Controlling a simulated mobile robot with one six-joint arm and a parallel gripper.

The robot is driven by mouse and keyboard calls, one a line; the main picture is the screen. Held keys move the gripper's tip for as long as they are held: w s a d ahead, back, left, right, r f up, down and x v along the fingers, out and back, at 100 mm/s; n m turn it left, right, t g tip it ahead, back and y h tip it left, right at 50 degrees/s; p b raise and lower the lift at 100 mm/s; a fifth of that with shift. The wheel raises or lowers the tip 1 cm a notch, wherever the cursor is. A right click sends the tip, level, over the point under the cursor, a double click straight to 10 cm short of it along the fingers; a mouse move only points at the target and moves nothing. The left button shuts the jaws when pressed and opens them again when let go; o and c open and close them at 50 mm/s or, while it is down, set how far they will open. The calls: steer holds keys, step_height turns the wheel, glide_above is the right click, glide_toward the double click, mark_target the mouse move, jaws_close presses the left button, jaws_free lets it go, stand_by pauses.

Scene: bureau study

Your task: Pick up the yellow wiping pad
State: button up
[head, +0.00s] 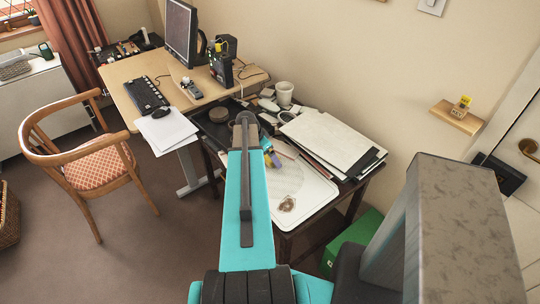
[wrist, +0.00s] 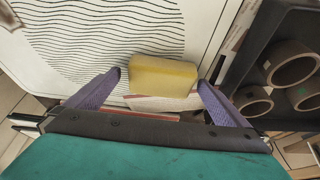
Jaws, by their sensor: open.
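The yellow wiping pad (wrist: 163,76) is a block lying in the middle of the wrist view, next to a white tray or board with black wavy lines (wrist: 95,35). My gripper (wrist: 159,80) is open, with one purple finger on each side of the near part of the pad. Small gaps show between the fingers and the pad, and nothing is held. In the head view, my teal arm reaches over the dark side table and hides most of the gripper.
A dark tray with several brown tape rolls (wrist: 290,66) is at the right in the wrist view. A wooden chair (head: 85,160) is at the left.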

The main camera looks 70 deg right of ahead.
steer(key=shift+f, duration=0.15)
stand_by(0.4)
steer(key=c, duration=1.1)
steer(key=shift+r, duration=0.25)
steer(key=shift+r+b, duration=0.75)
steer(key=shift+r, duration=0.4)
steer(key=w+a+b, duration=0.1)
steer(key=w+a, duration=0.1)
steer(key=a, duration=0.3)
steer(key=w+a+r+b, duration=0.1)
steer(key=w+a, duration=0.1)
steer(key=a, duration=0.2)
steer(key=w+a+r+b, duration=0.1)
steer(key=w+a+b, duration=0.1)
steer(key=a, duration=0.3)
steer(key=shift+w+a+r, duration=0.15)
steer(key=shift+a, duration=0.15)
